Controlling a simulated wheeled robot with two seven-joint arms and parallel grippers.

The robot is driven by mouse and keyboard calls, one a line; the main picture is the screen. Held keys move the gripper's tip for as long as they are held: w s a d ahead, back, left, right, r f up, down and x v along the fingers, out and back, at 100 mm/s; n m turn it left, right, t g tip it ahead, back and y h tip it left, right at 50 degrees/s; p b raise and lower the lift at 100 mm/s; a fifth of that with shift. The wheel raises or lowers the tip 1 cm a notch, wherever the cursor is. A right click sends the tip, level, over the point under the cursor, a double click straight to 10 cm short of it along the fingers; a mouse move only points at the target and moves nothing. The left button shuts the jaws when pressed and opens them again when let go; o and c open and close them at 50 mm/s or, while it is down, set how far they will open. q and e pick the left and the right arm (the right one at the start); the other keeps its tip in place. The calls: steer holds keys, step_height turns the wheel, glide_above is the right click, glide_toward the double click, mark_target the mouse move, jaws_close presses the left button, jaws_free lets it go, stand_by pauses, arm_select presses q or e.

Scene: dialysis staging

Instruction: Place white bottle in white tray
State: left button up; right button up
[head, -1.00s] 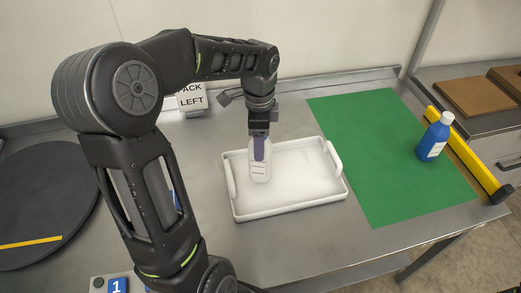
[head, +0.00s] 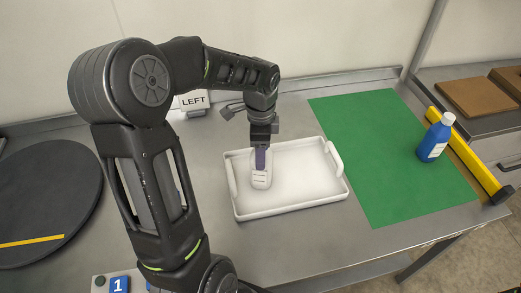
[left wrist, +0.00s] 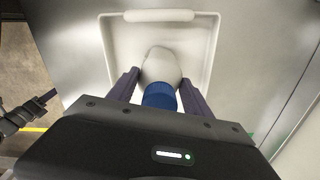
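The white bottle (head: 261,180) is upright over the left part of the white tray (head: 310,190), inside its rim. The bottle's blue cap (left wrist: 160,95) shows in the left wrist view, with the white body (left wrist: 161,66) beyond it. My left gripper (head: 261,158) points down from above, with its purple-grey fingers on either side of the bottle. It appears shut on the bottle near its top. In the left wrist view, the fingertips of the left gripper (left wrist: 160,76) lie against both sides of the body. I cannot tell whether the bottle's base touches the tray floor. My right gripper is not in view.
The tray has raised handles at its left and right ends. A green mat (head: 380,150) lies right of it, with a blue bottle (head: 435,137) near a yellow bar (head: 465,155). A round dark disc (head: 45,200) lies at left. A "LEFT" sign (head: 193,101) stands behind.

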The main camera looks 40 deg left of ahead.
arm_select(q)
steer(key=o, duration=0.5)
steer(key=shift+c, duration=0.2)
step_height(320, 180, up, 12)
steer(key=shift+r+b, duration=0.15)
steer(key=shift+b, duration=0.2)
stand_by(0.5)
